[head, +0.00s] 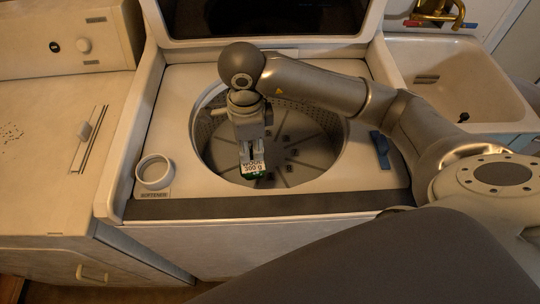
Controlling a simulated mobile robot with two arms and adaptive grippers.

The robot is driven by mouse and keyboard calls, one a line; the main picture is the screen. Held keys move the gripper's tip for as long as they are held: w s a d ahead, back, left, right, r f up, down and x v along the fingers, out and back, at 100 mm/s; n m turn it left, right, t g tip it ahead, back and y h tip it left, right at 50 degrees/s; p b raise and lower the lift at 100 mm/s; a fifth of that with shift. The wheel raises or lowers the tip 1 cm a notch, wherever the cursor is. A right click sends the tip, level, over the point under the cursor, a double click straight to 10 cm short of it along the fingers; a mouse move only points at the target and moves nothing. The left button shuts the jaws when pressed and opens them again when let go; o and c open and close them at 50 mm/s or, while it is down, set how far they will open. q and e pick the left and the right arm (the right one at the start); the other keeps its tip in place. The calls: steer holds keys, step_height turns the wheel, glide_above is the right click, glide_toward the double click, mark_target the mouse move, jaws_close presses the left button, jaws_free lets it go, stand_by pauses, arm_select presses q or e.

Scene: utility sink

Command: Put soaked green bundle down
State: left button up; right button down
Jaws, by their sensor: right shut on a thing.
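The green bundle (252,169) has a pale label that reads "WOOL 200 g". My right gripper (252,150) points down and is shut on it. The gripper and bundle are over the round opening of the washer drum (305,165), toward its front left part. I cannot tell from this view how far the bundle is above the drum floor. The gripper hides the bundle's upper part. My left gripper is not in view.
A round softener cup (155,172) sits left of the drum opening. A blue latch (380,146) is to the right. A sink basin (462,85) with a brass tap (438,12) stands at the right. The raised lid (268,18) is behind.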

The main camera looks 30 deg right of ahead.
steer(key=shift+f+m, duration=0.55)
steer(key=shift+m, duration=0.15)
steer(key=shift+w+d+f, duration=0.2)
steer(key=shift+w+d, duration=0.1)
steer(key=w+d+f+p, duration=0.2)
steer(key=w+d+f, duration=0.1)
steer(key=w+d, duration=0.2)
glide_above(269, 148)
step_height(269, 148, down, 6)
steer(key=shift+s+f+p, duration=0.15)
steer(key=shift+f+p, duration=0.1)
steer(key=shift+p, duration=0.1)
step_height(269, 148, down, 3)
steer(key=shift+f, duration=0.1)
